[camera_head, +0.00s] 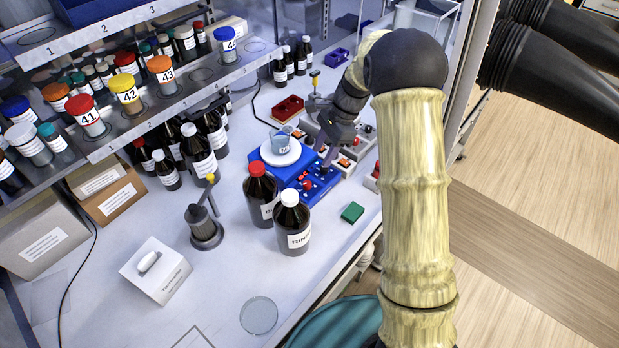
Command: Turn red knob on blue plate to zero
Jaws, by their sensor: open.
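A blue hotplate-like device with a round white top (279,152) stands at the back of the bench, with a small labelled beaker (284,141) on it. Its blue front panel (322,184) carries a small lit red display (303,175) and small red knobs, one of them a red knob (308,186). The picture is too small to read the knob's setting. My gripper (328,160) is open and points down, just above and behind the panel's right part. I cannot tell whether it touches anything. The fingertips are small and partly hard to see against the panel.
A green block (352,212) lies to the right. A shelf of jars fills the left.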

